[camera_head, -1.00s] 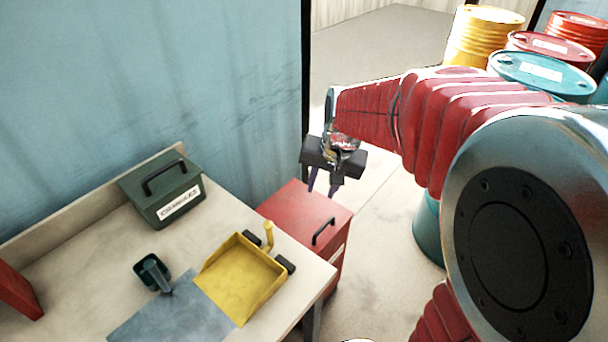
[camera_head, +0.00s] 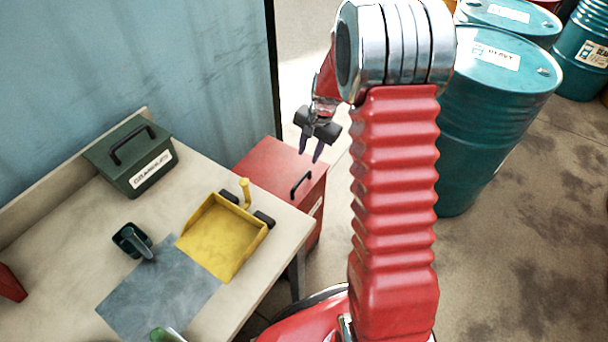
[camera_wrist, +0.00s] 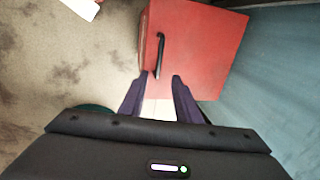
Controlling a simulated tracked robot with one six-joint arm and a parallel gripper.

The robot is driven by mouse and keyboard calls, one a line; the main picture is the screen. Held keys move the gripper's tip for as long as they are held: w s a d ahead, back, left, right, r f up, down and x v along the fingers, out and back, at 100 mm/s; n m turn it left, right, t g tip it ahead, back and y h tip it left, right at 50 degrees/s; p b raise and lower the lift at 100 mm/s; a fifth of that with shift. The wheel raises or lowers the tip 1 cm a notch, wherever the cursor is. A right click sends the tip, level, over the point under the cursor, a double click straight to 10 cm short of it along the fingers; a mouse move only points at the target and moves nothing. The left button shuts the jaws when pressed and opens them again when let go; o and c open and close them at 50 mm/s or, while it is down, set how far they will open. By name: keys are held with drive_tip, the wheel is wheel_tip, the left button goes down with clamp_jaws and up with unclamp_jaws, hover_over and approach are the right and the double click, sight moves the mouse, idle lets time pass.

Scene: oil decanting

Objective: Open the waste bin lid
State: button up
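The red waste bin (camera_head: 290,165) stands on the floor beyond the table's right end, next to the blue wall. Its lid looks closed, with a black bar handle (camera_head: 301,184) near the lid's right edge. In the wrist view the bin (camera_wrist: 205,45) is upper right of centre and its handle (camera_wrist: 161,55) lies just beyond the left fingertip. My gripper (camera_head: 311,152) hangs above and to the right of the bin, fingers pointing down.
Teal drums (camera_head: 490,120) stand at the right. The blue wall (camera_head: 130,60) is close behind the bin.

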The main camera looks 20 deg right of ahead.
sight(301, 178)
idle(0.3)
drive_tip(key=f, duration=0.4)
drive_tip(key=w+a+f, duration=0.1)
drive_tip(key=f, duration=0.4)
drive_tip(key=w+f, duration=0.1)
drive_tip(key=f, duration=0.3)
drive_tip(key=shift+w+a+f, duration=0.1)
drive_tip(key=shift+a+f, duration=0.15)
drive_tip(key=shift+c, duration=0.5)
clamp_jaws()
